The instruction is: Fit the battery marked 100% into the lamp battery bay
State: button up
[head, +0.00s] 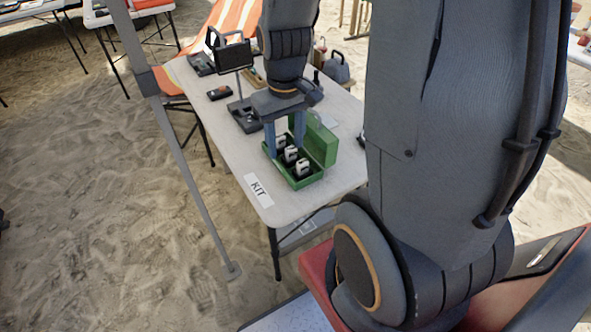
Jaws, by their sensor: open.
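Several small batteries with pale handle-like tops and dark bodies stand in a row in an open green case (312,181) near the front of the table. The nearest battery (302,168) and the middle battery (290,154) show clearly; the far battery (280,142) sits close to my fingers. Their charge marks are too small to read. My gripper (285,143) points down over the case, its two blue-grey fingers apart around the far end of the row. I cannot tell whether they touch a battery. I cannot make out the lamp battery bay for certain; a dark panel on a stand (234,56) may be the lamp.
The white table (245,168) bears a KIT label (258,190) at its front. The case's raised green lid (321,140) stands right of the batteries. A small dark device (219,93) lies at left. A grey kettle-like object (337,68) stands at the back.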

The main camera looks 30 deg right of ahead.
send_over(303, 162)
jog(key=shift+g, duration=0.3)
jog(key=f, duration=0.4)
jog(key=shift+s+f, duration=0.1)
jog(key=shift+s, duration=0.2)
jog(key=shift+w+f+p, duration=0.2)
jog(key=shift+f+p, duration=0.3)
jog(key=shift+f, duration=1.4)
jog(key=shift+w+f+p, duration=0.15)
jog(key=shift+f+p, duration=0.35)
jog(key=shift+f, duration=1.4)
jog(key=shift+c, duration=0.2)
jog(key=c, duration=1.1)
